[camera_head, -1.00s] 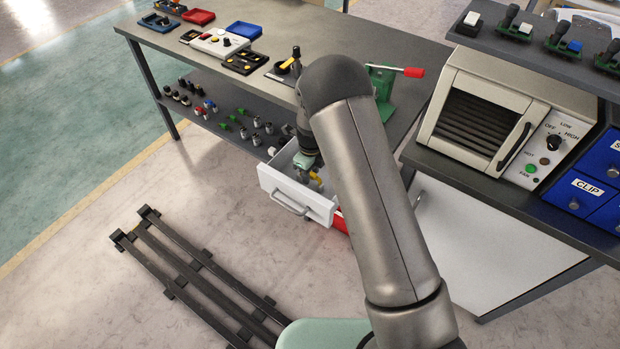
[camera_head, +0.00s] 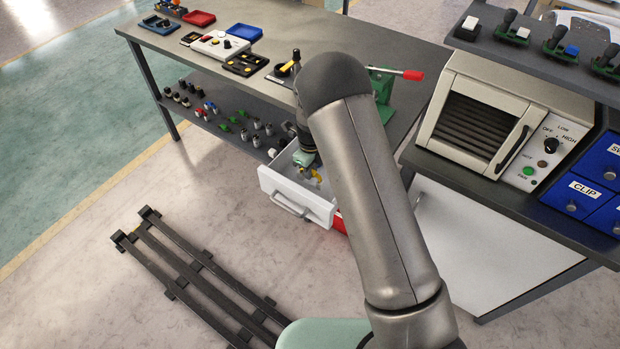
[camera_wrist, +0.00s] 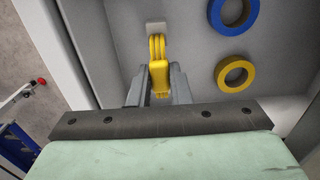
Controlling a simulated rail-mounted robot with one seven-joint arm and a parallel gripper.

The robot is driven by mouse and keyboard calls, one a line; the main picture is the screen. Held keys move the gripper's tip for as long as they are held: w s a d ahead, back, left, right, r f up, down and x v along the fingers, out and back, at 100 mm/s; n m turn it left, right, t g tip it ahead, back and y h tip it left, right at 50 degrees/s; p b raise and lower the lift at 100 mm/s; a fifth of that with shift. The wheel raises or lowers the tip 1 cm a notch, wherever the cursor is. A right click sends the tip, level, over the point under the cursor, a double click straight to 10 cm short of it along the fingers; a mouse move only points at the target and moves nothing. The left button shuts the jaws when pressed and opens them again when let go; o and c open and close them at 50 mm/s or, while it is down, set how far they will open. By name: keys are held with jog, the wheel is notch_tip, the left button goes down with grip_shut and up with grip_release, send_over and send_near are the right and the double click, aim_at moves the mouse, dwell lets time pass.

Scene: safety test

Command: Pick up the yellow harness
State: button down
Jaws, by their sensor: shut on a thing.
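The yellow harness (camera_wrist: 158,66) is a small looped bundle seen in the wrist view, over the floor of the open white drawer (camera_head: 288,207). My gripper (camera_wrist: 159,88) is shut on the harness, one finger on each side of it. In the head view my gripper (camera_head: 312,172) reaches down into the drawer, and a bit of yellow shows by its fingers. Whether the harness touches the drawer floor is unclear.
In the drawer, a blue tape ring (camera_wrist: 251,15) and a yellow tape ring (camera_wrist: 250,76) lie to the right. Drawer walls stand close around my gripper. The workbench (camera_head: 345,40) overhangs behind, with a lower shelf of small parts. An oven (camera_head: 475,110) stands at right.

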jog(key=shift+r+p, duration=0.95)
jog(key=shift+r, duration=1.1)
